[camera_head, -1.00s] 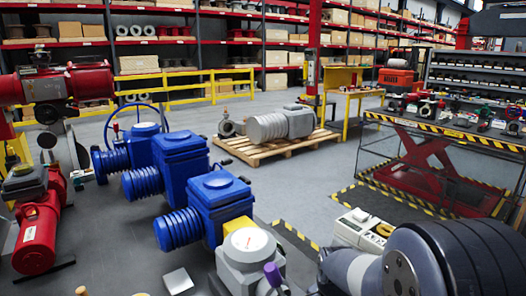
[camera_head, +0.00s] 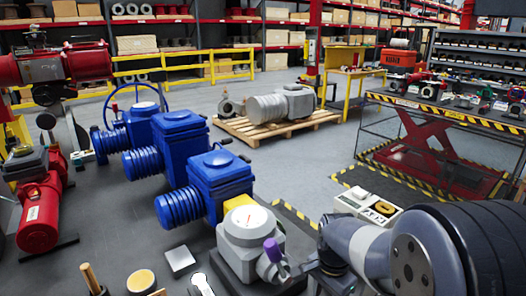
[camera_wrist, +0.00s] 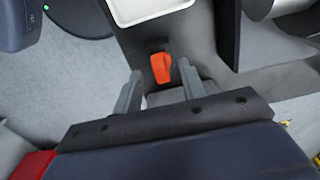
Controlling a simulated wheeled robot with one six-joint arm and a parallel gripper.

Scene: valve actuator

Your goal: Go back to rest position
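My gripper (camera_wrist: 160,92) shows in the wrist view with its two grey fingers spread apart. An orange piece (camera_wrist: 160,67) appears between and beyond the fingertips; I see no finger closed on it. In the head view my arm is folded at the lower right, and its gripper cannot be made out. Just left of my arm stands a grey actuator with a white dial (camera_head: 249,222) and a purple knob (camera_head: 271,248).
A white device (camera_head: 366,206) sits beside my arm. A metal plate (camera_head: 180,261) and a round tan piece (camera_head: 141,281) lie in front. A pallet (camera_head: 275,129) stands on the floor behind.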

